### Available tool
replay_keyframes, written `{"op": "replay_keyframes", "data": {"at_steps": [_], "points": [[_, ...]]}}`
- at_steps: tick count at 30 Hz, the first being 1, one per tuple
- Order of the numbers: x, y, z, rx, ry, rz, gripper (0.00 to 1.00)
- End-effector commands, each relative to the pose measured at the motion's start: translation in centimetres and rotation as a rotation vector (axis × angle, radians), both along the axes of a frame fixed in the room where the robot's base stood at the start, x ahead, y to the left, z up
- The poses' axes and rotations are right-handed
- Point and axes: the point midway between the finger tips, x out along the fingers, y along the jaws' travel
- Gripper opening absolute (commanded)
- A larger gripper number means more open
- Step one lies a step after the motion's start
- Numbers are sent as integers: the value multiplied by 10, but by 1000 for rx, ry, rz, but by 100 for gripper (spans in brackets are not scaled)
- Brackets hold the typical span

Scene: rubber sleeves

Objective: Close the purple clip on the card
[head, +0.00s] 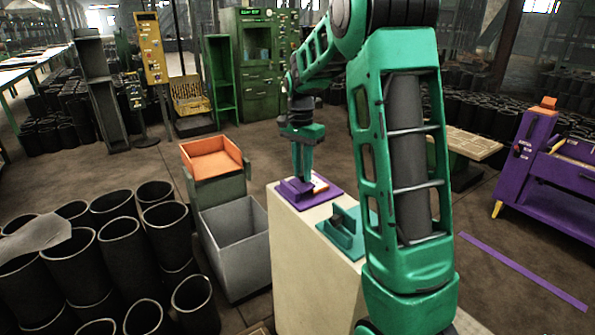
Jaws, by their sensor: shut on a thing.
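The purple clip (296,190) sits on a purple base on top of the pale cabinet (300,250). A small cream card (319,183) shows beside the clip, on its right; I cannot tell how far the clip's jaw covers it. My gripper (303,178) points straight down at the clip, with its green fingers touching its upper part. It looks shut on the clip; the fingertips are small and partly hidden. Whether the clip itself is open or closed is too small to tell.
A teal holder (345,230) stands on the same cabinet top, nearer and to the right. An orange tray (212,157) and a grey bin (236,237) are to the left. Black rubber sleeves (120,250) crowd the lower left. A purple bench (550,170) stands at right.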

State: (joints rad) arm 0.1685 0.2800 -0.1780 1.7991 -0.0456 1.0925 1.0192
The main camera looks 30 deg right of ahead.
Motion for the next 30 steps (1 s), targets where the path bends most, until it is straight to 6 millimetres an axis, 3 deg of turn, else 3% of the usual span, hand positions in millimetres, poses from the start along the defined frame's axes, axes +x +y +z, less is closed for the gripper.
{"op": "replay_keyframes", "data": {"at_steps": [15,30], "points": [[3,-8,-7,181,-8,3,0],[3,-7,-9,209,-6,5,0]]}}
